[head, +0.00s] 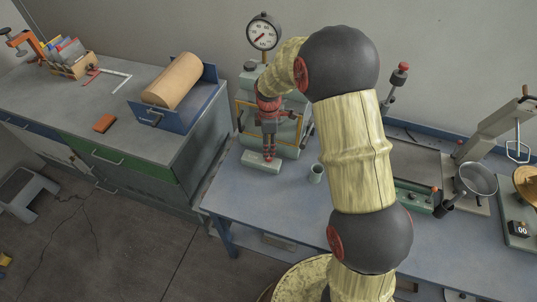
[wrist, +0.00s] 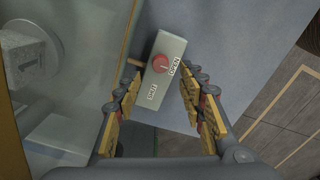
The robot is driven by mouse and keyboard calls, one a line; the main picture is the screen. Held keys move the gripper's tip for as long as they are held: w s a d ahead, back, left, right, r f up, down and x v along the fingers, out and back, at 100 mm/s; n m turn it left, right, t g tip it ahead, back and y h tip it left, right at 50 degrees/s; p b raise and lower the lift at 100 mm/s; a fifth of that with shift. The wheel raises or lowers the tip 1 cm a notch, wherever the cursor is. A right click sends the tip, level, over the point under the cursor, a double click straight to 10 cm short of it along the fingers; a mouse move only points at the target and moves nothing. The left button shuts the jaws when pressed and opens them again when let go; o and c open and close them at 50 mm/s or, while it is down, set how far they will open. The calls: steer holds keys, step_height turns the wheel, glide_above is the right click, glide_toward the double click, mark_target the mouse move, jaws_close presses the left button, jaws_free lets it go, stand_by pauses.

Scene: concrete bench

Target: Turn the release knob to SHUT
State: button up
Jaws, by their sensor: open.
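The release knob (wrist: 161,62) is a small round red knob on a pale grey-green block (wrist: 155,90) in the wrist view. The block has the labels OPEN, right beside the knob, and SHUT, farther toward the lower end. A light mark on the knob seems to face the OPEN side, but it is too small to be sure. My gripper (wrist: 160,76) is open, with its yellow-padded fingers on either side of the block and the knob between the tips, apparently untouched. In the head view my gripper (head: 269,151) points down over the block (head: 261,166) and hides the knob.
A green machine (head: 288,147) with a yellow-framed front and a round dial gauge (head: 263,32) stands right behind my gripper. The blue bench top (head: 255,205) in front is clear.

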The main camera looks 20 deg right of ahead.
mark_target(269, 158)
step_height(269, 158, down, 6)
steer(key=shift+b, duration=0.5)
steer(key=shift+c, duration=1.2)
steer(key=c, duration=0.7)
jaws_close()
